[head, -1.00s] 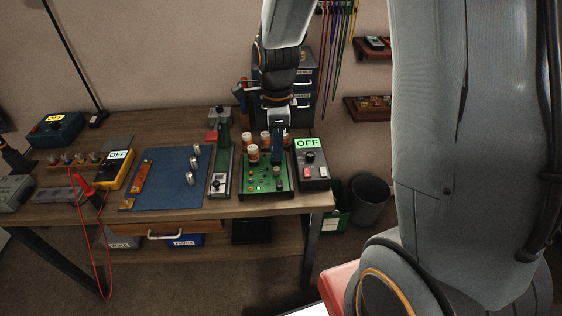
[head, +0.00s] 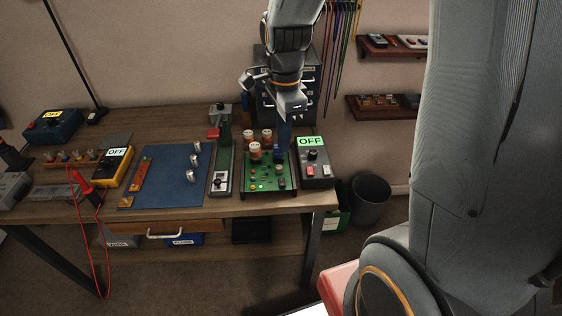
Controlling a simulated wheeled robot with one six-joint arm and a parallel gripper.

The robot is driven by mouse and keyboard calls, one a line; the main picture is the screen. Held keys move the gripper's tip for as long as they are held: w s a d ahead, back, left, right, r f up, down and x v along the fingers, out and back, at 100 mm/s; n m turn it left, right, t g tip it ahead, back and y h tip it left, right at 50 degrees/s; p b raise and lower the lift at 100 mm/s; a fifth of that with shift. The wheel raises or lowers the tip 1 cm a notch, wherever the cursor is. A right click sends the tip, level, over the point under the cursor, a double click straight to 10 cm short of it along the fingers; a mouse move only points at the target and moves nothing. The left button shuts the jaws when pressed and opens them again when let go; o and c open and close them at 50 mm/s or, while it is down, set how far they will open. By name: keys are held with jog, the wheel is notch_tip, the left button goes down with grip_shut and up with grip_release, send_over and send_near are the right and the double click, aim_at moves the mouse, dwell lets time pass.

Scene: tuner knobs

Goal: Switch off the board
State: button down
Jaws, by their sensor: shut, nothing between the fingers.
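The green circuit board (head: 255,186) lies near the front edge of the bench. It carries orange-brown cylinders with pale tops (head: 255,150), small round parts and a grey knob (head: 280,170). My gripper (head: 281,157) points down over the board's right side, its blue fingers shut and empty, just behind or above the knob. I cannot tell whether the fingertips touch anything. Right of the board stands a dark box (head: 315,172) with a lit green OFF display (head: 311,142), a black knob (head: 313,155) and a red and a pale switch on its front.
A long green tool with a grey block (head: 221,181) lies left of the board. Further left are a blue mat (head: 160,185) with metal cylinders and a yellow meter (head: 112,168) reading OFF. Drawers (head: 285,100) stand behind. A bin (head: 370,200) is right of the bench.

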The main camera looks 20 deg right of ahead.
jog(key=s+f+n, duration=0.1)
jog(key=s+n, duration=0.3)
jog(key=n, duration=0.4)
jog(key=s+d+f+n+t+b, duration=0.1)
jog(key=s+n, duration=0.3)
jog(key=n, duration=0.5)
jog(key=shift+s+d+f, duration=0.2)
jog(key=shift+s, duration=0.15)
